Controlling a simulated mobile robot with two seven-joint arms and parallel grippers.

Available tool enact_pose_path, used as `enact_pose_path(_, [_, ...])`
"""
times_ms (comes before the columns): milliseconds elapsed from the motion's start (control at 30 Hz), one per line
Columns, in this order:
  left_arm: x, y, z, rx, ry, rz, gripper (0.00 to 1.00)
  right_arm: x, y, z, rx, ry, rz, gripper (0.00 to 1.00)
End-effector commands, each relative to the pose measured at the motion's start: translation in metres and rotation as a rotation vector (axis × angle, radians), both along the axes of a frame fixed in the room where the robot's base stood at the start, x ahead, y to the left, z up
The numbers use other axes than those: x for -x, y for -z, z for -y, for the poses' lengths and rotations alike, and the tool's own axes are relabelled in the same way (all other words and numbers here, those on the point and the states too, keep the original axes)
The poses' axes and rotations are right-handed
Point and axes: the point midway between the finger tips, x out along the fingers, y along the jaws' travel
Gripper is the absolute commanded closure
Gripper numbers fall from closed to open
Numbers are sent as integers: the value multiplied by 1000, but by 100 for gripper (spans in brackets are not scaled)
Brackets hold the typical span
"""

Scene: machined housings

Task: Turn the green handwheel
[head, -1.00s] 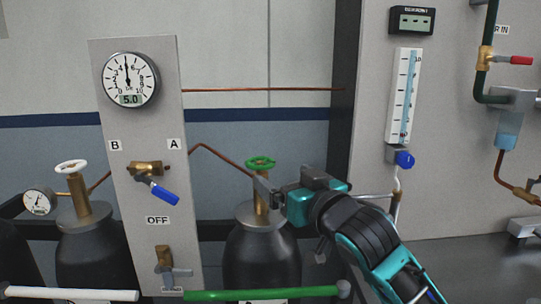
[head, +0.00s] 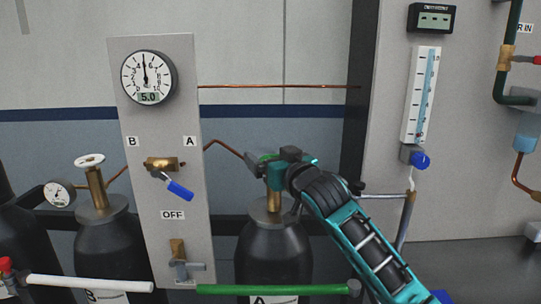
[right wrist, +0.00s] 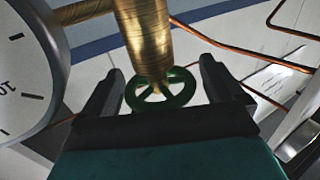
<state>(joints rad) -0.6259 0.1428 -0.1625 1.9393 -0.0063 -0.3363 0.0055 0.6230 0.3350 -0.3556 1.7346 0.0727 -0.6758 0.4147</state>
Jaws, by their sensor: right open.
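The green handwheel (head: 267,157) sits on top of the brass valve of the dark cylinder (head: 272,255) behind the green rail, mostly hidden by my right gripper in the head view. In the right wrist view the handwheel (right wrist: 184,98) shows whole, with the brass valve body (right wrist: 143,40) in front of it. My right gripper (head: 262,161) is open. Its two fingers stand on either side of the wheel, with a gap visible on each side. My left gripper is not in view.
A grey panel (head: 190,250) with a round gauge (head: 148,77), a blue-handled valve (head: 178,190) and a lower valve stands to the left. A white handwheel (head: 89,160) tops another cylinder. The green rail (head: 270,290) runs in front. A copper pipe (head: 222,147) passes close by.

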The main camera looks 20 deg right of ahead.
Motion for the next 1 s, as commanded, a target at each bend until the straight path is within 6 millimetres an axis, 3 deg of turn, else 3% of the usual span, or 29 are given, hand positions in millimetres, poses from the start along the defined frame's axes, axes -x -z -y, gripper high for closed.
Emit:
enact_pose_path(433, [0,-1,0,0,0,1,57,-9,0,-2,0,0,0,6])
enact_pose_path(1000, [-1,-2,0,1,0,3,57,-9,-1,-2,0,0,2,59])
